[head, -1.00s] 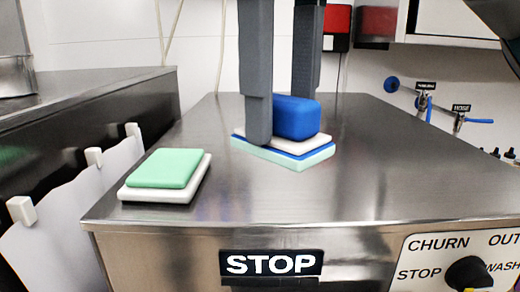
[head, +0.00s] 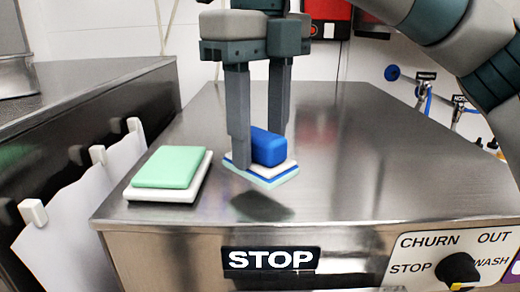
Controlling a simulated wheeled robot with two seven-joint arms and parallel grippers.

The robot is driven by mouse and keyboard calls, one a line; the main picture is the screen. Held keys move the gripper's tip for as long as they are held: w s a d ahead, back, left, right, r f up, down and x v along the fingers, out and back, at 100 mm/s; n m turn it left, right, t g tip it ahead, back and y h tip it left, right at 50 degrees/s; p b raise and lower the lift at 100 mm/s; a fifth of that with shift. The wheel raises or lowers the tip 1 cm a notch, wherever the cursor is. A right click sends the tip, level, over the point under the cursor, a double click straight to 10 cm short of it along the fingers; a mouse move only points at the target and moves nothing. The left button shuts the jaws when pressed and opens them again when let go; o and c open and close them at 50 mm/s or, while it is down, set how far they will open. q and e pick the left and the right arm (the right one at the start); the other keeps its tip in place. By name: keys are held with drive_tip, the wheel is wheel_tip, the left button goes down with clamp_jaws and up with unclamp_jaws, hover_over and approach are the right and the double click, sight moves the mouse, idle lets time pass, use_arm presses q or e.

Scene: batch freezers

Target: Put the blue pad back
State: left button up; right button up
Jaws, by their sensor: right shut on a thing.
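The blue pad is a rounded blue block (head: 268,146) on thin white, blue and mint layers (head: 276,181). My right gripper (head: 258,150) comes down from above with one finger on each side of the blue block and is shut on it. The near finger hides part of the block's left side and of the layers. A dark shadow lies on the steel top in front of the pad, and the pad looks slightly above the surface. My left gripper is not in view.
A mint pad on a white pad (head: 168,192) lies on the left of the steel freezer top (head: 360,180). The top right of the pad is clear. Taps (head: 457,112) stand at the back right. A lower counter with white clips (head: 33,212) is at left.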

sight(260, 159)
wheel_tip(260, 159, down, 2)
drive_tip(key=shift+f+p, duration=0.25)
drive_tip(key=shift+p, duration=0.25)
drive_tip(key=shift+f, duration=0.1)
drive_tip(key=shift+f+b, duration=0.2)
drive_tip(key=shift+b, duration=0.1)
drive_tip(key=o, duration=1.1)
drive_tip(key=shift+r, duration=0.1)
drive_tip(key=shift+r, duration=0.1)
